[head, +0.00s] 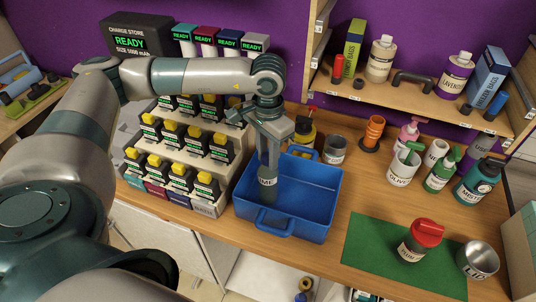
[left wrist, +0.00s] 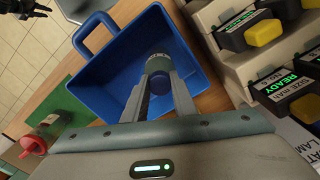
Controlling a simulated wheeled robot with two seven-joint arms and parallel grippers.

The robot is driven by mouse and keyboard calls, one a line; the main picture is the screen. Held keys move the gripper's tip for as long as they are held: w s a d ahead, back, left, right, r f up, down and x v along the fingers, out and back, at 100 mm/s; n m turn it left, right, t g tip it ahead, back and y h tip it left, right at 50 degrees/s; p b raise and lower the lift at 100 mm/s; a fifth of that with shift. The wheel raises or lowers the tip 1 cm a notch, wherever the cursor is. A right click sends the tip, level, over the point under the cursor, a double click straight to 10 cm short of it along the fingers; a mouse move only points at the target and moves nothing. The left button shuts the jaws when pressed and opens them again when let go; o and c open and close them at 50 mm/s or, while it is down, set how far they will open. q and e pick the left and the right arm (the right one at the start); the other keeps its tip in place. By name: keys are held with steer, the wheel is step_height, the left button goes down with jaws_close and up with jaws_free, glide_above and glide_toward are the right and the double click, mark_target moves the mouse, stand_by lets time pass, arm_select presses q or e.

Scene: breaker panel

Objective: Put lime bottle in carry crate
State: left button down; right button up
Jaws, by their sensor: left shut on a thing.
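My left gripper (head: 268,168) points down over the blue carry crate (head: 318,205) and is shut on the bottle. The bottle is upright, inside the crate's outline, toward its left side; I cannot tell whether it touches the crate floor. The left wrist view shows the bottle (left wrist: 158,68) between the two fingers, with the crate (left wrist: 112,88) around and beneath it. The crate looks otherwise empty.
A stepped rack of black-and-yellow packs (head: 180,150) stands close left of the crate. A green mat (head: 365,250) with a red-lidded jar (head: 420,238) lies to the right, beside a metal cup (head: 478,260).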

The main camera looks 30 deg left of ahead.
arm_select(q)
steer(key=c, duration=1.4)
jaws_free()
steer(key=shift+c, duration=0.2)
steer(key=shift+r, duration=0.1)
steer(key=shift+r+p, duration=0.1)
steer(key=shift+p, duration=0.25)
step_height(320, 180, up, 12)
steer(key=b, duration=0.6)
